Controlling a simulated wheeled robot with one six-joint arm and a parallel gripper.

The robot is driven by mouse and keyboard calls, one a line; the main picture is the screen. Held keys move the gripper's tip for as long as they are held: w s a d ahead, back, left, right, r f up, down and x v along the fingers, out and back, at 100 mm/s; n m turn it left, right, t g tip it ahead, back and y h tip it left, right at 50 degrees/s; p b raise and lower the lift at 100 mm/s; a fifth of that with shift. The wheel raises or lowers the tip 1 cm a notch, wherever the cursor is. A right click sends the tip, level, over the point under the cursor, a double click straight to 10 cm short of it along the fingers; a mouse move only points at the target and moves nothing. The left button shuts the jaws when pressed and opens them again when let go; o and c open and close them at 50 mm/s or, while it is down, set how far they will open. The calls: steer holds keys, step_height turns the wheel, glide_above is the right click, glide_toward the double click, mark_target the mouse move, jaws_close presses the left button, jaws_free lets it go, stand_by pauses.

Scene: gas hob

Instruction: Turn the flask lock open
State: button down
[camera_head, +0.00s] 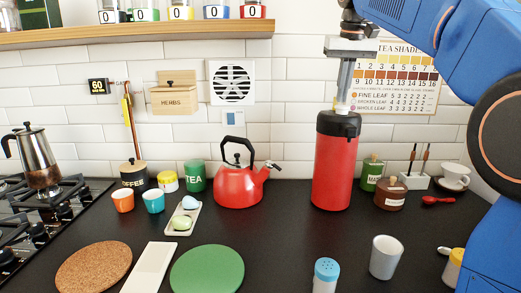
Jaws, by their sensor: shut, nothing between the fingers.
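The flask (332,172) is a tall red pump flask with a black top (338,123). It stands upright on the dark worktop, right of the middle. My gripper (342,104) points straight down over the flask's top with its fingers together and nothing held. The fingertips are at or just above the black top; I cannot tell whether they touch it. A small pale yellowish patch shows at the fingertips. The lock and its setting cannot be made out.
A red kettle (238,187) stands left of the flask. A grey cup (385,257) and blue-capped shaker (326,274) are in front. My blue arm fills the upper right.

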stand_by(0.4)
steer(key=shift+s+d, duration=0.1)
steer(key=shift+s, duration=0.3)
steer(key=shift+w+v, duration=0.25)
steer(key=shift+v, duration=0.7)
steer(key=shift+w+v, duration=0.2)
steer(key=shift+v, duration=0.8)
steer(key=shift+w+v, duration=0.25)
steer(key=shift+v, duration=0.7)
steer(key=shift+r, duration=0.2)
